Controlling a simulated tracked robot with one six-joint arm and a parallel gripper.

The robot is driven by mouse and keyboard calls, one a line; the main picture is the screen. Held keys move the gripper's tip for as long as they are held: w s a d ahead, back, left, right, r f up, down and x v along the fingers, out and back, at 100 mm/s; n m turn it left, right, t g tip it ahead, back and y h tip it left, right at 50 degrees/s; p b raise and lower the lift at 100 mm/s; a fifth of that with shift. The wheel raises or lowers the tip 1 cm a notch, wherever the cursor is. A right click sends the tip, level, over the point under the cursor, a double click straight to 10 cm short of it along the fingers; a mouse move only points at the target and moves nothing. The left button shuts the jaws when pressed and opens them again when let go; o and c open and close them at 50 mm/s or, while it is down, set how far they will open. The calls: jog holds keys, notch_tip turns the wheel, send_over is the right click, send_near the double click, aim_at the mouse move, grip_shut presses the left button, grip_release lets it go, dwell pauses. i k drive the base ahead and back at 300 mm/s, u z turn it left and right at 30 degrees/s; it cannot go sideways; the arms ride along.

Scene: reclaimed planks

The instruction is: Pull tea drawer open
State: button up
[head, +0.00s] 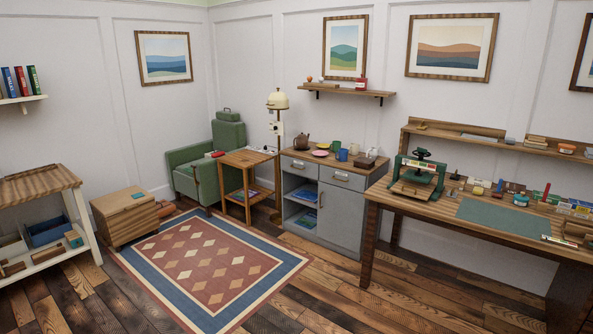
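A grey cabinet (338,216) with a wooden top stands against the back wall. It has two drawers side by side under the top, a left drawer (300,171) and a right drawer (343,185), each with a handle. Both drawer fronts look flush with the cabinet, so both appear shut. No label shows which is the tea drawer. A brown teapot (301,142), a pink dish (320,153), a blue mug (342,155) and a green mug (336,146) stand on top. My gripper is not in view.
A wooden side table (247,160) and green armchair (182,155) stand left of the cabinet. A long workbench (430,212) with a green press (417,173) stands to the right. A patterned rug (210,270) lies in front, with bare plank floor (330,295) beside it.

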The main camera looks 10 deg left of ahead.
aim_at(304, 168)
jog(key=u, duration=0.2)
jog(key=i, duration=1.5)
jog(key=u, duration=0.3)
jog(key=i, duration=0.95)
jog(key=u, duration=0.3)
jog(key=i, duration=3.5)
jog(key=z, duration=0.1)
